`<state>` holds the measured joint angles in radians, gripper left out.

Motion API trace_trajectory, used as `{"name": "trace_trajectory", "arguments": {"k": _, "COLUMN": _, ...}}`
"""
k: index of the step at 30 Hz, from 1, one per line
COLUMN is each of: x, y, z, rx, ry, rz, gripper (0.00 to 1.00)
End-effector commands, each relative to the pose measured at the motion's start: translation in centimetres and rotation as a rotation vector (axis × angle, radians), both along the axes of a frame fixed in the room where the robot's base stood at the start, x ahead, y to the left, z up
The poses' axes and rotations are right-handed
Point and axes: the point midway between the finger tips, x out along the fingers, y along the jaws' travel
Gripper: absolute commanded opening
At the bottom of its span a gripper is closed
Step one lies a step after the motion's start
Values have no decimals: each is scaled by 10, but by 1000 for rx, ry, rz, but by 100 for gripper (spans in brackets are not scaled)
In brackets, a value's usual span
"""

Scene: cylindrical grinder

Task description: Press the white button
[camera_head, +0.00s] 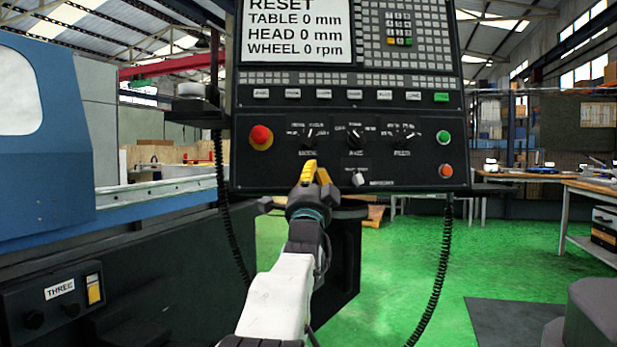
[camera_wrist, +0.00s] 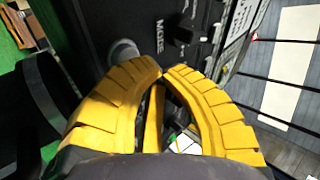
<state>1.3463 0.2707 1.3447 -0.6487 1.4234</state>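The white button (camera_head: 358,179) is a small pale knob low on the dark control panel (camera_head: 290,178), near the panel's bottom edge. In the head view my gripper (camera_head: 313,167) is in front of the panel, to the left of the button and apart from it in the picture. In the wrist view the pale round button (camera_wrist: 123,52) shows just beyond the left yellow finger. The two yellow fingers of my gripper (camera_wrist: 162,73) meet at their tips, with nothing held between them. I cannot tell the exact gap to the panel.
A red knob (camera_head: 261,136) sits on the panel's left side, black rotary dials (camera_head: 355,135) in the middle. Green (camera_head: 443,137) and orange (camera_head: 446,171) buttons are at right. A blue machine (camera_head: 45,130) stands left. The green floor (camera_head: 390,260) is open below.

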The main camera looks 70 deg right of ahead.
Motion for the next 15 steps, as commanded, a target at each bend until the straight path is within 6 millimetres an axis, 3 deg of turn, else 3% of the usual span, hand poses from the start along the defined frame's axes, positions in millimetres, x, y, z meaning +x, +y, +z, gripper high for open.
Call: {"name": "trace_trajectory", "arguments": {"k": 15, "x": 3, "y": -7, "z": -1, "rx": 0, "ry": 1, "rz": 2, "gripper": 0}}
